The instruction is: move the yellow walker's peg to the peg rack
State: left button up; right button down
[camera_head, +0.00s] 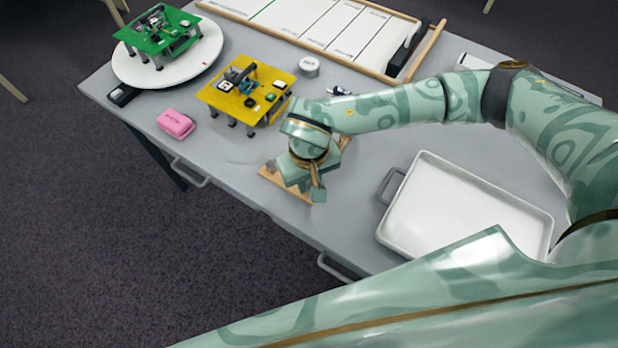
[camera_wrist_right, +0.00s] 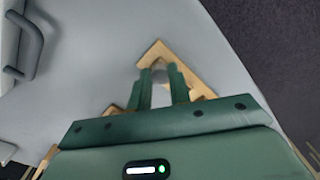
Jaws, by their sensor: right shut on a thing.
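The yellow walker (camera_head: 232,100) stands on several grey legs near the middle of the table, with small parts on top. My right gripper (camera_head: 307,187) points down over a wooden board, which looks like the peg rack (camera_head: 272,173); the gripper and arm hide most of it. In the right wrist view my gripper (camera_wrist_right: 160,84) is shut on a small grey thing, likely the peg (camera_wrist_right: 160,76), seen between the fingers. The rack (camera_wrist_right: 199,86) shows around the fingers there. I cannot tell whether the peg touches the rack. My left gripper is not in view.
A white tray (camera_head: 420,172) lies right of the rack. A pink block (camera_head: 176,124), a grey round tin (camera_head: 309,66) and a marker (camera_head: 340,90) lie near the yellow walker. A green walker (camera_head: 157,40) stands on a white disc (camera_head: 190,68). A ruled board (camera_head: 320,25) lies behind.

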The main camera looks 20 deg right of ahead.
dwell(0.4)
jog(key=c, duration=1.2)
grip_release()
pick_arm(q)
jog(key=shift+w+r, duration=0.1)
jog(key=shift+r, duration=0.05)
pick_arm(e)
jog(key=shift+r+p, duration=2.9)
jog(key=shift+r, duration=0.85)
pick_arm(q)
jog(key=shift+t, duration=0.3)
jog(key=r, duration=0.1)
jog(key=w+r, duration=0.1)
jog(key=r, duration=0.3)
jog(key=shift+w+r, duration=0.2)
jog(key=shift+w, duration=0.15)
pick_arm(e)
jog(key=shift+f, duration=0.1)
